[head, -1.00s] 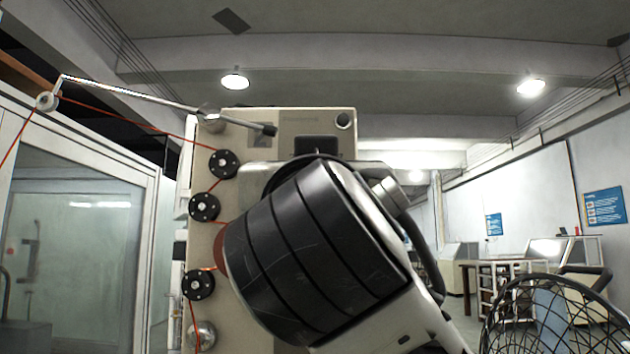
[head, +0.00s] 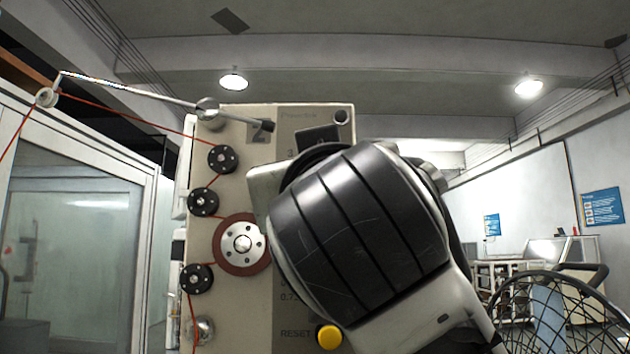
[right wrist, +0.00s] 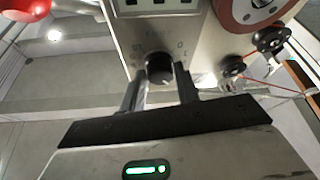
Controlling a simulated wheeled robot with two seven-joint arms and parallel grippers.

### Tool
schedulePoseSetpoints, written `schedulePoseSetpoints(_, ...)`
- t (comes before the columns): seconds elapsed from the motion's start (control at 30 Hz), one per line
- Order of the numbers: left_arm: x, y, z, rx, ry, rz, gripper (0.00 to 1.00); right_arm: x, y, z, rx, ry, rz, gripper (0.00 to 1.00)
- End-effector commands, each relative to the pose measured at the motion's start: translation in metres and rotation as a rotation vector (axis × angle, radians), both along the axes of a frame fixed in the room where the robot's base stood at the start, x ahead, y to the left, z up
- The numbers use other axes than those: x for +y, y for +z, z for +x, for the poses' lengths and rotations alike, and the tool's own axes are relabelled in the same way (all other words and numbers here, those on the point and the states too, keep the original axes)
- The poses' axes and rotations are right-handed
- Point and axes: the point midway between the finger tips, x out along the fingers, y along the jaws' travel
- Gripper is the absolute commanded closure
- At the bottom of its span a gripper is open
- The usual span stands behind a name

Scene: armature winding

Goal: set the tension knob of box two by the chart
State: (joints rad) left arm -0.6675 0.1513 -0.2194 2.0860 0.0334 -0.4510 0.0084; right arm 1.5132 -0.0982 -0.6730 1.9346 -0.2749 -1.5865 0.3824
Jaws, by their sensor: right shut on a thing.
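Box two (head: 230,295) is a tall beige panel marked with a 2 near its top in the head view. My right arm hides much of its right half, including the tension knob. In the right wrist view the round black knob (right wrist: 158,67) sits on the box face with small marks around it. My right gripper (right wrist: 159,80) is shut on that knob, one finger on either side. The marks are too small to read. My left gripper is in neither view. I cannot tell whether the blue wall posters (head: 602,206) include the chart.
An orange wire runs over several black rollers (head: 203,201) and a thin arm (head: 130,90). A red-brown disc (head: 242,243) and a yellow reset button (head: 329,337) are on the box face.

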Motion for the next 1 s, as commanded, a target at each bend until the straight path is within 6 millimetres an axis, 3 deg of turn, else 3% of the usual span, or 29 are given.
schedulePoseSetpoints(0.6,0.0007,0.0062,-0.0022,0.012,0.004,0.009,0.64,-0.0061,0.0067,-0.0006,-0.005,-0.001,-0.534,0.91)
schedulePoseSetpoints(1.0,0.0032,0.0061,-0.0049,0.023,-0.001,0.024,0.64,-0.0073,0.0070,-0.0003,-0.005,-0.003,-0.705,0.91)
